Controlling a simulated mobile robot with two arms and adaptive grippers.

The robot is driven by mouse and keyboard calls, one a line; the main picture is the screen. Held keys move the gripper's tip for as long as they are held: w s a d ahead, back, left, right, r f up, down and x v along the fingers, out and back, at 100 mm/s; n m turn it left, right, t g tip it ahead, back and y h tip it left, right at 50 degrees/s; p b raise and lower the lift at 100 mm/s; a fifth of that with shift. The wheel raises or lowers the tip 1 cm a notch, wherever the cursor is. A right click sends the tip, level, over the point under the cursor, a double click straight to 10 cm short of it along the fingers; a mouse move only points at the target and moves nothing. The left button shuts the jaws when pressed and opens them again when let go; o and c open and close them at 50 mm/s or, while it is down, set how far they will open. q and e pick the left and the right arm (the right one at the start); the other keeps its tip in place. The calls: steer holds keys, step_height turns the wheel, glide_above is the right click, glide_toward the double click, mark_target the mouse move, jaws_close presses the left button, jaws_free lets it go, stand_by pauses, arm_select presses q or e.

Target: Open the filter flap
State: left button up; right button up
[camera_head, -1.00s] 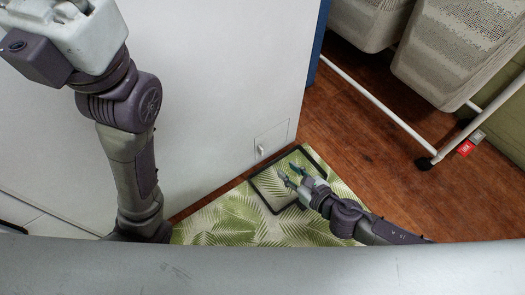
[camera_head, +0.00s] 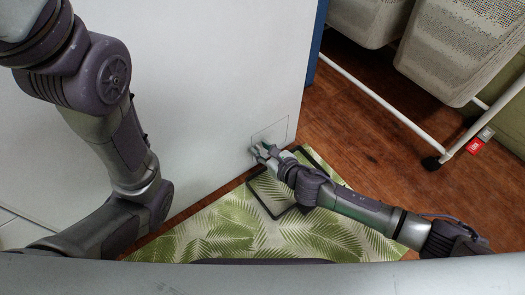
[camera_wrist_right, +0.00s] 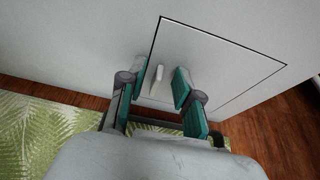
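The filter flap (camera_head: 272,130) is a small square panel, outlined by a thin seam, low on the white appliance front. It looks flush and closed. In the right wrist view the flap (camera_wrist_right: 235,70) fills the upper middle, with a small whitish handle (camera_wrist_right: 157,79) at its left part. My right gripper (camera_head: 259,152) is at the lower left of the flap. In the right wrist view its teal fingers (camera_wrist_right: 157,92) are apart, with the handle showing between them; contact is not visible. My left arm comes in from the left; its gripper is out of the picture.
A green leaf-patterned mat (camera_head: 235,225) lies on the wooden floor before the appliance (camera_head: 215,75). A black-rimmed tray (camera_head: 272,207) lies on the mat under my right gripper. A white wheeled rack (camera_head: 375,98) with woven baskets (camera_head: 460,45) stands at the right.

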jaws_close()
steer(key=shift+d, duration=0.1)
stand_by(0.3)
